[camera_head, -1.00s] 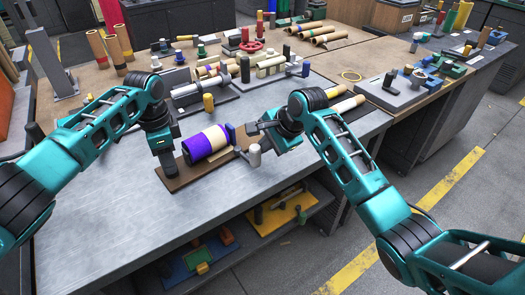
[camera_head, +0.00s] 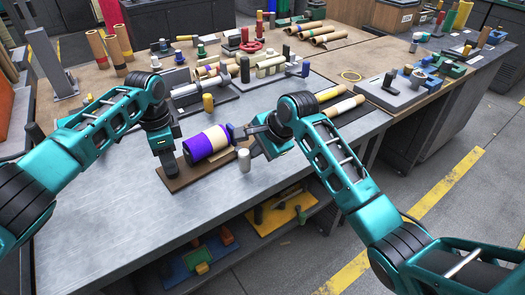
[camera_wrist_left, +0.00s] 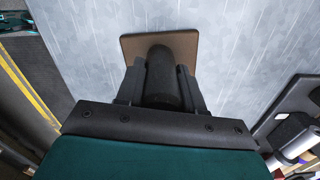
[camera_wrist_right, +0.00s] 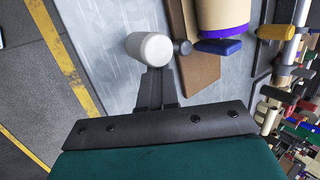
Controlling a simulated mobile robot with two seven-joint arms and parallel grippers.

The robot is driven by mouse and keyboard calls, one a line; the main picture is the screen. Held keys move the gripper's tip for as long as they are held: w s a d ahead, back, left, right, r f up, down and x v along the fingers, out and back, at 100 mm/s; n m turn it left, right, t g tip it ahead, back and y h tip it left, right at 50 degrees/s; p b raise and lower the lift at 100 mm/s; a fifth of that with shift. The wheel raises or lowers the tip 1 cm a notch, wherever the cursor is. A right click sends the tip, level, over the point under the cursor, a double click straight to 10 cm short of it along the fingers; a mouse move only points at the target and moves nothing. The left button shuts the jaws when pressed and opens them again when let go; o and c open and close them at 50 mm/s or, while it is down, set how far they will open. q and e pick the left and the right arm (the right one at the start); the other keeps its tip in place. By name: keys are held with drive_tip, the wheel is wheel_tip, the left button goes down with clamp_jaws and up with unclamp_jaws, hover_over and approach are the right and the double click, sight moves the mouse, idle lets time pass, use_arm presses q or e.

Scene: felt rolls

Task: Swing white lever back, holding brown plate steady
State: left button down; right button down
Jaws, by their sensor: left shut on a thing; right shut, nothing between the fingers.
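The brown plate (camera_head: 205,172) lies on the grey metal bench and carries a purple and beige felt roll (camera_head: 207,143). My left gripper (camera_head: 168,164) is shut on a dark upright post at the plate's left end; the left wrist view shows the post (camera_wrist_left: 160,78) between its fingers. The white lever's knob (camera_head: 244,160) stands upright beside the plate's right end, also in the right wrist view (camera_wrist_right: 150,49). My right gripper (camera_wrist_right: 154,92) is shut and empty, its tips at the knob's side; contact is hard to confirm. The lever's arm is mostly hidden.
A blue piece (camera_wrist_right: 218,46) sits at the roll's end, close to the knob. The bench in front of the plate is clear.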

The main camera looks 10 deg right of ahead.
drive_tip(key=shift+r, duration=1.7)
use_arm(q)
drive_tip(key=shift+a, duration=0.1)
use_arm(e)
drive_tip(key=r, duration=0.2)
drive_tip(key=d+r, duration=0.1)
drive_tip(key=shift+w+r, duration=0.25)
use_arm(q)
drive_tip(key=c, duration=0.6)
unclamp_jaws()
drive_tip(key=shift+o, duration=0.2)
drive_tip(key=o, duration=0.6)
drive_tip(key=shift+c, duration=0.2)
